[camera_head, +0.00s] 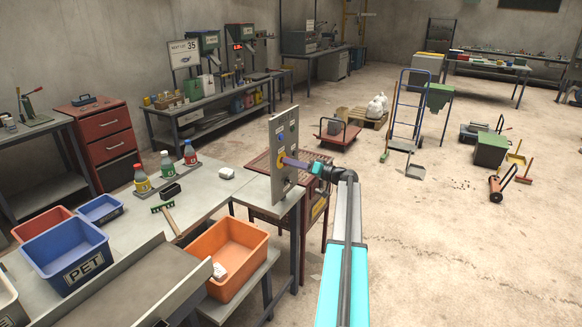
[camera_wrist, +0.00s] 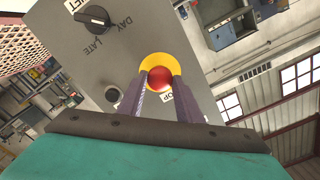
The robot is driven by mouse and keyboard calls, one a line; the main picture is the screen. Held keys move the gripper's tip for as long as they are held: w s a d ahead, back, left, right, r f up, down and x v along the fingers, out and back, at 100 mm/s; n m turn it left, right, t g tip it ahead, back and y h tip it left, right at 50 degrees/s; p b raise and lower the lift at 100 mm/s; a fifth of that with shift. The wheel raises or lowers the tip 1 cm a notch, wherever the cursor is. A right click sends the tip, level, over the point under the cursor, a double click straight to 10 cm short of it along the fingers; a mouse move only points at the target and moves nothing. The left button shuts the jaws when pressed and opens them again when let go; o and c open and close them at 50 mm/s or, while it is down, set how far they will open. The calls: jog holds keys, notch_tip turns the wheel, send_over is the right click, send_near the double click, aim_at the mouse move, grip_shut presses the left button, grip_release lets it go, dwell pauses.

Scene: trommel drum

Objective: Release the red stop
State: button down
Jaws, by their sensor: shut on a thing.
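The red stop (camera_wrist: 160,78) is a round red button on a yellow ring (camera_wrist: 158,61), set in a grey upright panel (camera_wrist: 130,35). A label beside it, partly hidden by a finger, shows the letters "OP". My gripper (camera_wrist: 160,88) is shut on the red stop, with one finger on each side of it. In the head view my gripper (camera_head: 290,162) reaches the panel (camera_head: 284,140) from the right and hides the red button. A black rotary knob (camera_wrist: 94,18) and a small dark round button (camera_wrist: 112,93) are on the same panel.
The panel stands at the right end of a grey bench (camera_head: 200,190) with bottles, a blue PET bin (camera_head: 66,255) and an orange bin (camera_head: 228,260) near it. A dark red mesh-topped table (camera_head: 318,170) is behind the panel.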

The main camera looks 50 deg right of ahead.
jog(key=shift+s+d+f+b, duration=0.15)
jog(key=shift+s+b, duration=0.35)
jog(key=shift+b, duration=0.75)
jog(key=c, duration=1.5)
grip_release()
jog(key=shift+c, duration=0.2)
jog(key=shift+o, duration=1.4)
jog(key=shift+s, duration=0.15)
jog(key=b+v, duration=0.4)
jog(key=v, duration=0.9)
jog(key=shift+s+b, duration=0.25)
jog(key=shift+b, duration=0.05)
